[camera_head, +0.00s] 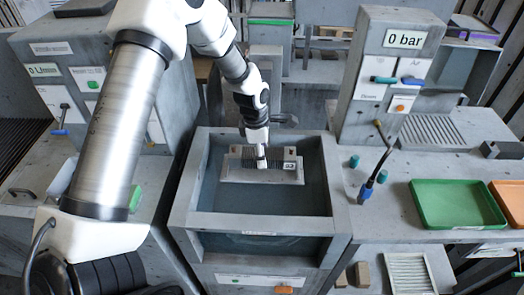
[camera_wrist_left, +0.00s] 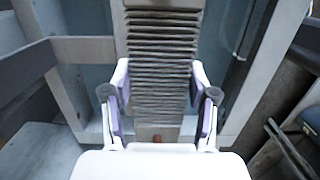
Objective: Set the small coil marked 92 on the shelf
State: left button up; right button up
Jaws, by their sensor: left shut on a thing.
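A grey finned coil (camera_head: 262,176) with a small marked label at its right end is at the back of the grey tank (camera_head: 181,217); the number is too small to read surely. My left gripper (camera_head: 262,160) is shut on the coil from above. In the left wrist view the coil's fins (camera_wrist_left: 163,62) run between the two fingers of my left gripper (camera_wrist_left: 160,100). I cannot tell whether the coil rests on anything. My right gripper is not in view. I cannot tell which surface is the shelf.
Right of the tank, a bench holds a blue nozzle on a hose (camera_head: 367,188), a green tray (camera_head: 455,222) and an orange tray (camera_head: 513,200). A "0 bar" panel (camera_head: 404,39) stands behind. A "0 L/min" panel (camera_head: 44,70) stands at left. The tank's walls surround the coil.

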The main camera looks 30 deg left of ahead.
pick_arm(q)
jog(key=shift+f, duration=0.35)
dwell(0.3)
jog(key=shift+w+f, duration=0.1)
jog(key=shift+f, duration=0.5)
jog(key=shift+f+p, duration=0.15)
jog(key=shift+p, duration=0.15)
jog(key=shift+f, duration=0.15)
dwell(0.3)
